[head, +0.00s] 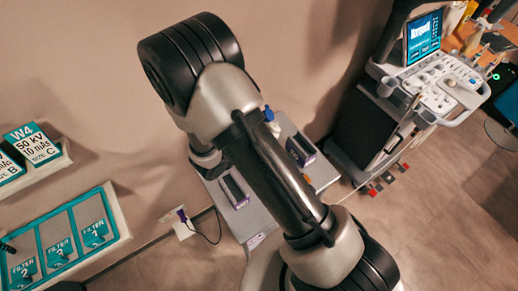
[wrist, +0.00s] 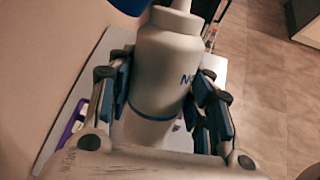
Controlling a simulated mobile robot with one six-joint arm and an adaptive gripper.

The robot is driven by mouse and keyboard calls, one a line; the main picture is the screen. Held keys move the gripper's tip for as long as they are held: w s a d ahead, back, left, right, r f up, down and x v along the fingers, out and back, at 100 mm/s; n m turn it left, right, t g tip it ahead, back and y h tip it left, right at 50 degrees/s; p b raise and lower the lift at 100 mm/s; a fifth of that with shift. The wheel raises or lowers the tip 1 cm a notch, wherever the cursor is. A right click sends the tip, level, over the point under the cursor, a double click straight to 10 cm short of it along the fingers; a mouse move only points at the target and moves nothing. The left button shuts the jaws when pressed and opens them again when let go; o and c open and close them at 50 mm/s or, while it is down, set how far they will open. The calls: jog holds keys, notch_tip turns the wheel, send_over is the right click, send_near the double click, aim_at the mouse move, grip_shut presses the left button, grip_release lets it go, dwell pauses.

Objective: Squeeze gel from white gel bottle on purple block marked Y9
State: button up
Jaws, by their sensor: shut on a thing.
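The white gel bottle (wrist: 168,62) stands between the fingers of my gripper (wrist: 163,88) in the wrist view, which is shut on it. The bottle has dark lettering and a blue band low down, and blue shows at its top. In the head view a blue top and a bit of white bottle (head: 269,115) show beside my arm, which hides the gripper. Two dark-topped purple blocks, one at left (head: 234,191) and one at right (head: 301,151), lie on the pale table. I cannot read Y9 on either. A purple edge (wrist: 72,126) shows left of the gripper in the wrist view.
The pale table (head: 322,176) stands near the wall, partly hidden by my arm. A scanner cart (head: 440,85) with a lit screen is at right. Filter holders (head: 68,240) and a W4 sign (head: 33,143) are at left. A purple plug with a cable (head: 183,217) is on the wall.

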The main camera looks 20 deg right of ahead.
jog(key=r+t+h+b, duration=0.1)
jog(key=r+h, duration=0.1)
jog(key=d+r+h+b, duration=0.1)
jog(key=r+h, duration=0.1)
jog(key=d+r+n+t+h+b, duration=0.1)
jog(key=r, duration=0.2)
jog(key=shift+w+d+t+h+b, duration=0.2)
jog(key=shift+w+t+h+b, duration=0.1)
jog(key=shift+w+h+b, duration=0.1)
jog(key=shift+r+h, duration=0.3)
jog(key=shift+r, duration=0.1)
jog(key=shift+t, duration=0.4)
jog(key=shift+w+f+n+t+y+b, duration=0.15)
jog(key=shift+w+n+t+y+b, duration=0.05)
jog(key=shift+n+t+y+b, duration=0.3)
jog(key=shift+w+f+n+t+y+b, duration=0.15)
jog(key=shift+w+n+t+y+b, duration=0.1)
jog(key=shift+n+t+y, duration=0.25)
jog(key=a+f+n+t+y+b, duration=0.1)
jog(key=n+t+y, duration=0.1)
jog(key=a+f+n+t+y, duration=0.1)
jog(key=a+n+t+y, duration=0.1)
jog(key=shift+w+f+y+b, duration=0.1)
jog(key=shift+f+y+b, duration=0.05)
jog(key=shift+y+b, duration=0.25)
jog(key=shift+a+t+y, duration=0.15)
jog(key=shift+t+y, duration=0.15)
